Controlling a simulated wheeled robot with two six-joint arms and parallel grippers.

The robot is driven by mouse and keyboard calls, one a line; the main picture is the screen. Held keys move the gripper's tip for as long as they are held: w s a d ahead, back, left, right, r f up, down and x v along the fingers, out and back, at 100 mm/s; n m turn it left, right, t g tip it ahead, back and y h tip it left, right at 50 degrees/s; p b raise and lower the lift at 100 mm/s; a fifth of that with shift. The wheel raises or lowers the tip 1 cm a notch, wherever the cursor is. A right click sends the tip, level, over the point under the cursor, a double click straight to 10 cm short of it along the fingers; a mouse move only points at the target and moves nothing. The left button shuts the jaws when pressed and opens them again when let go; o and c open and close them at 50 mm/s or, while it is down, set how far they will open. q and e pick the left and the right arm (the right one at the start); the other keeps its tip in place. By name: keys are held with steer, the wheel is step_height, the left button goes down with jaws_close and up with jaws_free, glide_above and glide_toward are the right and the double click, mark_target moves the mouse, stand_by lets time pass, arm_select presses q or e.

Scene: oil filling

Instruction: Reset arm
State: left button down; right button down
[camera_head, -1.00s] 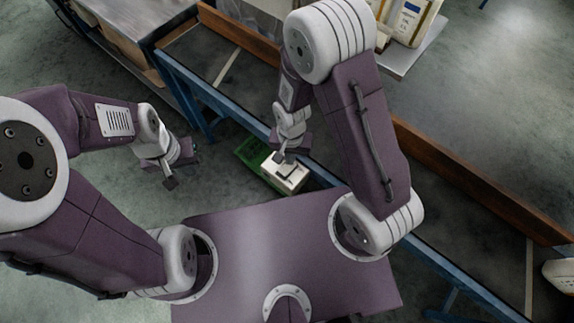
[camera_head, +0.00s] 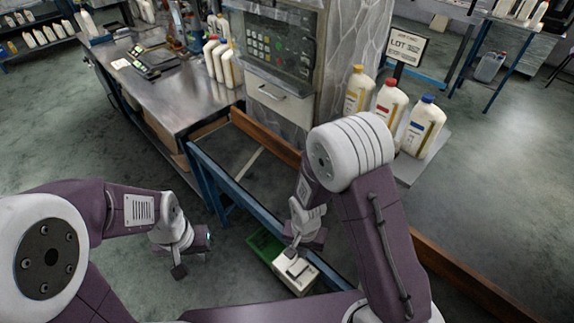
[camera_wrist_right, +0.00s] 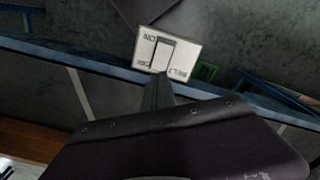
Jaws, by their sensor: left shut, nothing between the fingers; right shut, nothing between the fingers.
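My left gripper (camera_head: 179,271) is shut and empty at the left, hanging over the bare floor. My right gripper (camera_head: 291,252) is shut and empty. In the head view its tip is just above the far edge of a white box (camera_head: 304,282) with a dark marking on top. In the right wrist view the shut right gripper (camera_wrist_right: 158,88) points toward the same white box (camera_wrist_right: 190,46), whose printed letters appear upside down. I cannot tell whether the tip touches the box.
A conveyor with a blue frame (camera_head: 240,195) and brown side rail (camera_head: 268,138) runs beside my right arm. Bottles (camera_head: 391,106) stand on a shelf behind the arm. A metal table (camera_head: 185,95) and control panel (camera_head: 270,40) are further back.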

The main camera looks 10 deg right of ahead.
steer(key=w+d+r+m+t, duration=0.2)
steer(key=w+d+r, duration=0.25)
steer(key=r, duration=0.25)
steer(key=s+d+r+n, duration=0.4)
steer(key=s+r+n, duration=0.1)
steer(key=s, duration=0.3)
steer(key=shift+r+n+g, duration=0.15)
steer(key=shift+n+g, duration=0.25)
steer(key=shift+n, duration=0.2)
